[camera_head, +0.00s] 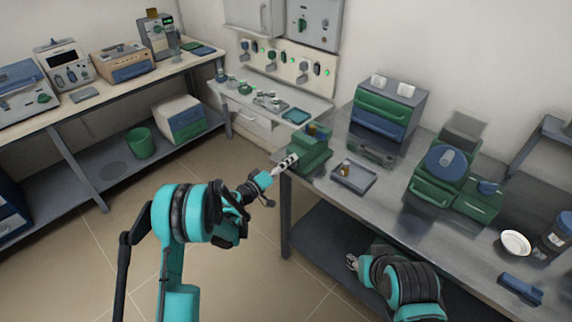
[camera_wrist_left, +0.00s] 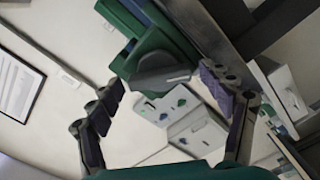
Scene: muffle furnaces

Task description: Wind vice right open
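The green vice (camera_head: 312,152) stands on the near left corner of the right-hand metal bench. In the left wrist view the vice (camera_wrist_left: 150,42) is ahead of my gripper, with a grey bar-like part (camera_wrist_left: 160,78) on its near side. My left gripper (camera_head: 290,162) is at the vice's left side. In the wrist view its two fingers (camera_wrist_left: 165,92) are spread wide on either side of the grey part, and I see no clear contact. My right gripper (camera_head: 352,262) is low, in front of the bench and below its top; its fingers are too small to read.
A grey tray (camera_head: 353,178) with a small brown item lies right of the vice. Green and blue drawers (camera_head: 388,108), a green machine (camera_head: 440,175) and a white bowl (camera_head: 515,243) stand farther along. The bench leg (camera_head: 285,220) is below the vice. The floor at left is clear.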

